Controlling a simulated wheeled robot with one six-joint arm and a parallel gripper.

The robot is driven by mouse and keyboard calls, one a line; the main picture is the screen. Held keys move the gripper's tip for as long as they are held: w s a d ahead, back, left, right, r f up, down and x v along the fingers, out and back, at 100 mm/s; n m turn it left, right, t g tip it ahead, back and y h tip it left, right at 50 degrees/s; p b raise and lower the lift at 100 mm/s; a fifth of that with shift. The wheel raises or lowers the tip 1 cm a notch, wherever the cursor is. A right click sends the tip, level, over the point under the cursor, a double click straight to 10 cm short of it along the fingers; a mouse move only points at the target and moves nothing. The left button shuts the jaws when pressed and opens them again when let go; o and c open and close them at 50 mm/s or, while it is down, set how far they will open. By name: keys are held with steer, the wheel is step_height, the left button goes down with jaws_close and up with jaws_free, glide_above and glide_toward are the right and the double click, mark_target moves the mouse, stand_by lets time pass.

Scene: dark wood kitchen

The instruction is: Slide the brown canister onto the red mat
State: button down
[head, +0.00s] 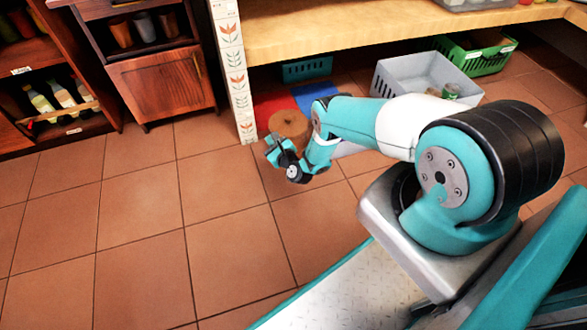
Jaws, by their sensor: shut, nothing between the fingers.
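The brown canister (290,123) stands on the tiled floor under the wooden counter, with its round top showing. The red mat (268,103) lies on the floor behind it and to its left, partly hidden by the canister. My gripper (271,143) is shut and empty, low at the near left side of the canister. I cannot tell whether it touches the canister. My wrist and forearm hide the canister's lower right part.
A blue mat (314,93) lies right of the red one. A teal basket (307,69) is behind them. A grey bin (424,75) and a green crate (474,54) stand to the right. A patterned post (233,75) rises close to the left. Open floor lies in front.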

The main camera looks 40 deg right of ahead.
steer(key=s+d+f+m+h+b, duration=0.1)
steer(key=s+f+m+h, duration=0.1)
steer(key=s+f, duration=0.2)
steer(key=s+d+f+m+h+b, duration=0.1)
steer(key=s+f+m+b, duration=0.1)
steer(key=s+f, duration=0.3)
steer(key=s+d+f+m+h+b, duration=0.1)
steer(key=s+d+f+m+h, duration=0.1)
steer(key=s+f+m, duration=0.2)
steer(key=shift+s+f+h, duration=0.3)
steer(key=shift+s+f, duration=0.2)
steer(key=shift+f, duration=0.05)
steer(key=shift+w+d+f+b, duration=0.1)
steer(key=shift+w+b, duration=0.1)
steer(key=shift+b, duration=0.25)
steer(key=b+x, duration=1.1)
steer(key=shift+f+b, duration=0.15)
steer(key=shift+b, duration=0.25)
steer(key=shift+w+d+b, duration=0.2)
steer(key=shift+w+b, duration=0.35)
steer(key=shift+b, duration=0.45)
steer(key=shift+w+d+r+b, duration=0.15)
steer(key=shift+w+r+b, duration=0.25)
steer(key=shift+b, duration=0.3)
